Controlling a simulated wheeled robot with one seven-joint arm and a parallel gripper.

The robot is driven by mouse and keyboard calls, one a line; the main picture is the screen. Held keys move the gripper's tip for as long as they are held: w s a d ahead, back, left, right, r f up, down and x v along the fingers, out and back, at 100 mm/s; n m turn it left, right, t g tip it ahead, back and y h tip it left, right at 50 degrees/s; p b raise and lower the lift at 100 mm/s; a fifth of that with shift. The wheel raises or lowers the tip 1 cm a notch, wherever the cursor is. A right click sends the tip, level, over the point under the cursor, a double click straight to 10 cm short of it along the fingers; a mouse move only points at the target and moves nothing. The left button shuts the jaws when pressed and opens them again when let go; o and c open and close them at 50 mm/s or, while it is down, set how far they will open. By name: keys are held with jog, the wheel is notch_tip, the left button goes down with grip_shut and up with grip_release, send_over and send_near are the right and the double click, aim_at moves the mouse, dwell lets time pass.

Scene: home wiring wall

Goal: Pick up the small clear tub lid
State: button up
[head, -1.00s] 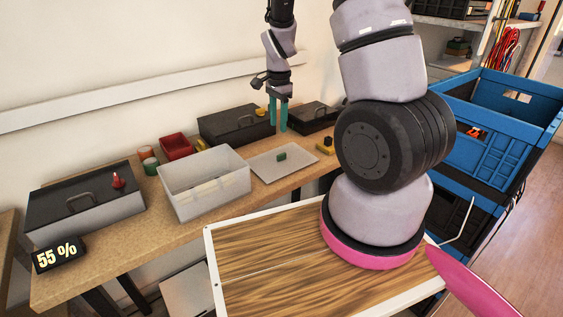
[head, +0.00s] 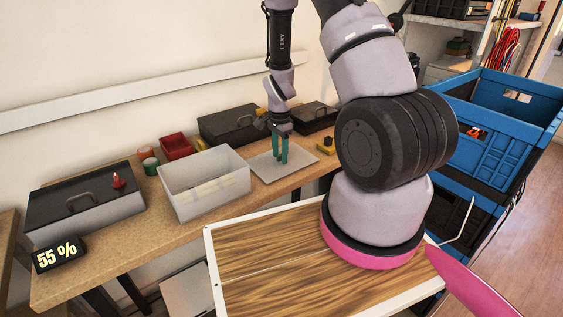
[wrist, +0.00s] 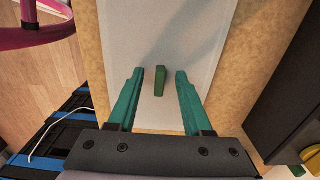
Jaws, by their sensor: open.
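The clear tub lid (head: 302,160) lies flat on the wooden bench, a pale rectangular sheet. Its small green handle (wrist: 160,84) stands up in the middle in the wrist view; in the head view my fingers hide it. My gripper (head: 280,163) points down over the lid with two teal fingers. In the wrist view my gripper (wrist: 160,74) is open, with one finger on each side of the handle and a gap on both sides. I cannot tell whether the fingertips touch the lid.
An open clear tub (head: 205,185) stands left of the lid. Black-lidded boxes (head: 232,124) stand behind, with a red bin (head: 176,147) beside them. A small yellow-and-black item (head: 326,146) sits to the right. Blue crates (head: 505,130) stand beyond my arm.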

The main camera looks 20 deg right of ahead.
grip_shut()
